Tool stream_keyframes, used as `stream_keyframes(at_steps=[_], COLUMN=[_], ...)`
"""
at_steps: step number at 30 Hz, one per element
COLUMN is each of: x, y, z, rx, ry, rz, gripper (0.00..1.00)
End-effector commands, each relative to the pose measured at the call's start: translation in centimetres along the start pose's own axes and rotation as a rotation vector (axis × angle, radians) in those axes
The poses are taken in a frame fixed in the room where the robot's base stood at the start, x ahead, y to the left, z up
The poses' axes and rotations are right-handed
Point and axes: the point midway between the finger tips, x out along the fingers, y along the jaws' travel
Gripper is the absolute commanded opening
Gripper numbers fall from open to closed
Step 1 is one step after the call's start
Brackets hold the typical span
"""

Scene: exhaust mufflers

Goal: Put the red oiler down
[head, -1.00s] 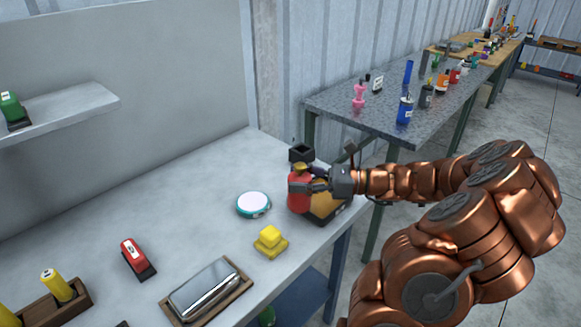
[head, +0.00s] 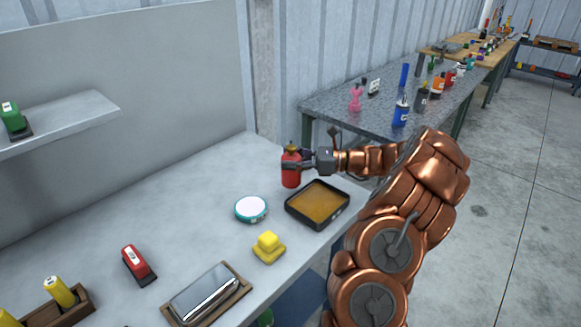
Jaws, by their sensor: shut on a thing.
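The red oiler (head: 291,174) is a small red can with a yellowish top, upright near the back right of the grey workbench (head: 190,210). My gripper (head: 298,163) comes from the right and is shut on the oiler's upper body. The oiler's base is at or just above the bench top, behind the black tray; I cannot tell if it touches. The fingers hide part of the oiler.
A black tray with an amber inside (head: 318,204) lies just in front of the oiler. A round white and teal item (head: 251,208), a yellow block (head: 268,246), a red stapler-like item (head: 137,264) and a metal case (head: 206,292) lie further left. Bench around the oiler's left is clear.

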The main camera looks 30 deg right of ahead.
Motion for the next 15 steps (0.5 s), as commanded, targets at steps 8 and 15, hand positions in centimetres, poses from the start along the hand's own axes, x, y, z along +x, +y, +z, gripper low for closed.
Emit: stream_keyframes(at_steps=[8, 15], x=[0.1, 0.1], y=[-0.4, -0.4], z=[-1.9, -3.5], rx=[0.002, 0.001], ry=[0.000, -0.001], rz=[0.002, 0.001], gripper=[0.17, 0.17])
